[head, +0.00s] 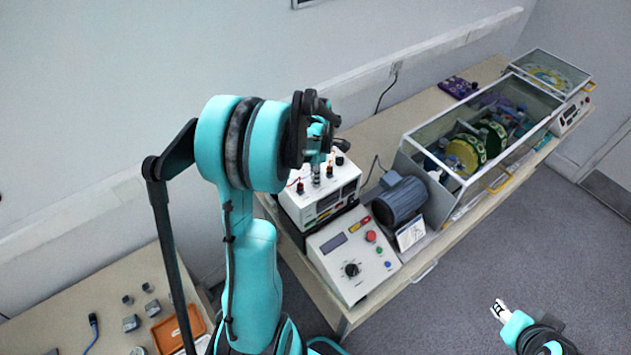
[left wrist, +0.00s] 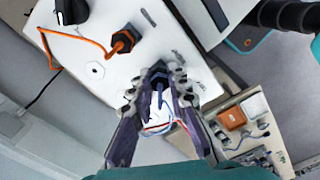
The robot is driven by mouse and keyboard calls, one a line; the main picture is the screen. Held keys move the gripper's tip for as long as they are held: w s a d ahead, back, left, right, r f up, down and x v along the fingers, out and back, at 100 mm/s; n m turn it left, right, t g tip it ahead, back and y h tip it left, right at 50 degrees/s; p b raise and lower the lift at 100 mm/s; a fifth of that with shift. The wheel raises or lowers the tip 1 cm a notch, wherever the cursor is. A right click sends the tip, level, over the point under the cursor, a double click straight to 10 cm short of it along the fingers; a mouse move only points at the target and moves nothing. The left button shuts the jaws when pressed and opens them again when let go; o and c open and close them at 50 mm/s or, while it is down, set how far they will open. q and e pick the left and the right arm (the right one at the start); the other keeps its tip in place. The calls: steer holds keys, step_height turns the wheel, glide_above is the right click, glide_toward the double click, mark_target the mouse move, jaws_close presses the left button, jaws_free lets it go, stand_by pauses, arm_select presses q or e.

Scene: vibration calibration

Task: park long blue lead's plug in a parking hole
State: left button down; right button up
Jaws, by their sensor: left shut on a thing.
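My left gripper (head: 318,165) is above the white instrument box (head: 325,208) on the back bench. In the left wrist view the left gripper (left wrist: 158,92) is shut on a small dark plug (left wrist: 158,72), with thin blue and red wires showing between the fingers. The plug is close to the box's white top; contact is unclear. The fingers hide most of the plug and the lead's run. I cannot pick out a parking hole for certain. My right gripper (head: 499,309) is low at the right over the floor, its jaws too small to judge.
An orange plug (left wrist: 122,42) with an orange lead sits in the white top. A control box (head: 350,258), a grey motor (head: 400,200) and a clear-covered rig (head: 485,130) stand along the bench. An orange tray (head: 178,330) and small blocks lie on the left table.

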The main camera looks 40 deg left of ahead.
arm_select(q)
steer(key=shift+n, duration=0.7)
steer(key=shift+n+b, duration=0.6)
steer(key=shift+n, duration=1.4)
steer(key=shift+n+b, duration=0.3)
steer(key=shift+n, duration=0.7)
steer(key=shift+n, duration=1)
steer(key=shift+r, duration=0.75)
